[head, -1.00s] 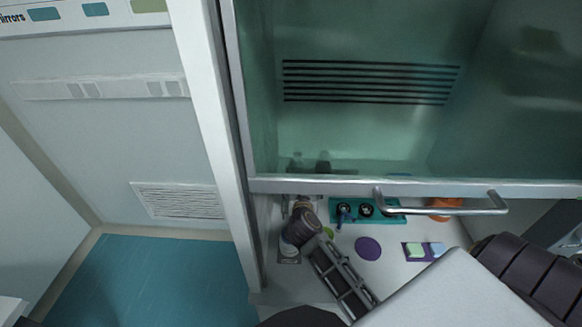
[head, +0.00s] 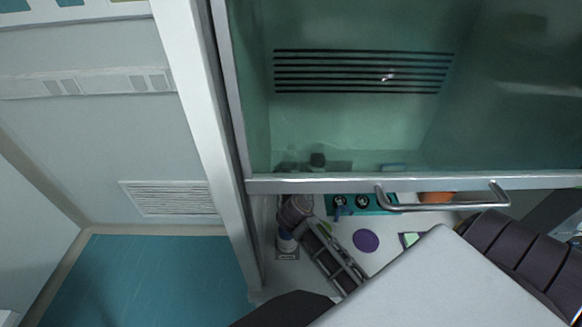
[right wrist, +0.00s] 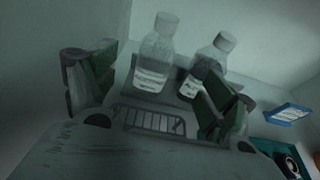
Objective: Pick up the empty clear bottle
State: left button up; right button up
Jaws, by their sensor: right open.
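In the right wrist view, two clear bottles with pale caps and white labels stand close together ahead of my right gripper (right wrist: 156,62). The left bottle (right wrist: 155,58) is upright in the picture; the right bottle (right wrist: 208,60) looks tilted in this view. I cannot tell from the picture which is empty. My right gripper is open, its dark green fingers spread to either side, with the left bottle beyond the gap. The right finger covers part of the right bottle. In the head view, dark bottle-like shapes (head: 318,160) show faintly behind the glass. My left gripper is not in view.
In the head view, a glass sash with a metal handle (head: 445,206) crosses above the work surface. A teal holder (head: 386,203), a purple disc (head: 366,241) and an orange item (head: 436,198) lie to the right.

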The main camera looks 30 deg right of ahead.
jog(key=x, duration=0.7)
jog(key=shift+p, duration=0.4)
jog(key=shift+w+f, duration=0.1)
jog(key=shift+w+d+f+p, duration=0.15)
jog(key=shift+w+d+f, duration=0.15)
jog(key=shift+w, duration=0.2)
jog(key=shift+w+d+f+p, duration=0.2)
jog(key=shift+w+f, duration=0.15)
jog(key=shift+w, duration=0.2)
jog(key=shift+x, duration=1.3)
jog(key=shift+s+f, duration=0.1)
jog(key=shift+c, duration=0.2)
jog(key=c, duration=1.1)
jog(key=shift+o, duration=0.2)
jog(key=shift+r, duration=5)
